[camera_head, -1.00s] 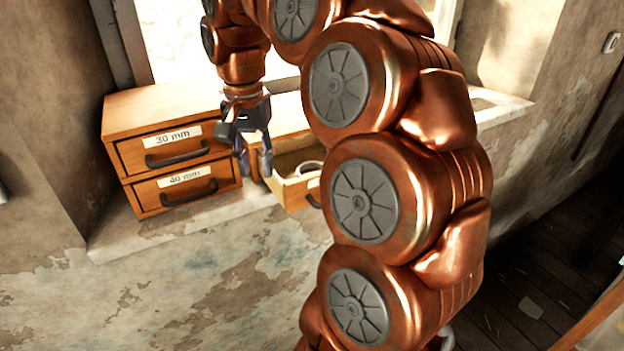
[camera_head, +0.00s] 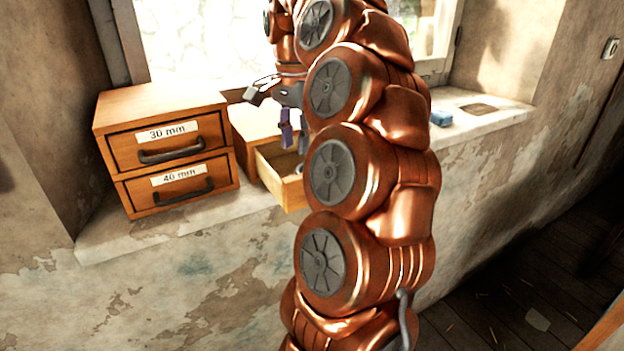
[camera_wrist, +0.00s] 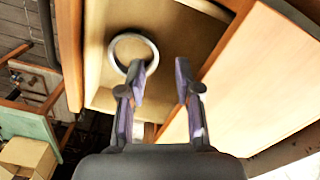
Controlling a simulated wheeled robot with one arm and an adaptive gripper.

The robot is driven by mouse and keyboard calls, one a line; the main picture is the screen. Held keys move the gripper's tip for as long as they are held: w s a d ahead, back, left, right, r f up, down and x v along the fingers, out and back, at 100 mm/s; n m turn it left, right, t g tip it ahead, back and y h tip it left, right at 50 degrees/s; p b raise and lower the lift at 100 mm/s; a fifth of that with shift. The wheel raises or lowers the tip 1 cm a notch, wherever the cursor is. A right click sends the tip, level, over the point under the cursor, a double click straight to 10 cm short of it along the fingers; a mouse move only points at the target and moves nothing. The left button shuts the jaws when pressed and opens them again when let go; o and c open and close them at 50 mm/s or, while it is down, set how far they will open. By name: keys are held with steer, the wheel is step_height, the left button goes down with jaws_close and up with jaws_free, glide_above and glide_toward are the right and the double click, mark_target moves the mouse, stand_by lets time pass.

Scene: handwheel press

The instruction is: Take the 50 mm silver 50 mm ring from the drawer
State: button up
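The silver ring (camera_wrist: 133,52) lies flat on the floor of the open drawer (camera_wrist: 98,45) in the wrist view. In the head view the ring is mostly hidden behind my arm, and the open drawer (camera_head: 273,176) sticks out from the low wooden cabinet. My gripper (camera_wrist: 160,85) is open and empty, with its fingers apart. The left finger overlaps the ring's lower right edge in the wrist view; I cannot tell whether it touches. In the head view my gripper (camera_head: 291,140) hangs above the open drawer, partly hidden by my arm.
A wooden cabinet with a 30 mm drawer (camera_head: 168,143) and a 40 mm drawer (camera_head: 180,187), both shut, stands left on the window sill (camera_head: 150,236). The sill around that block is mostly clear.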

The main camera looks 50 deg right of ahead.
steer(key=shift+f, duration=0.15)
steer(key=shift+s+d+f+p, duration=0.2)
steer(key=shift+f+p, duration=0.3)
steer(key=shift+f, duration=0.15)
steer(key=shift+s+d+f+p, duration=0.15)
steer(key=shift+f+p, duration=0.3)
steer(key=shift+f, duration=1.35)
jaws_close()
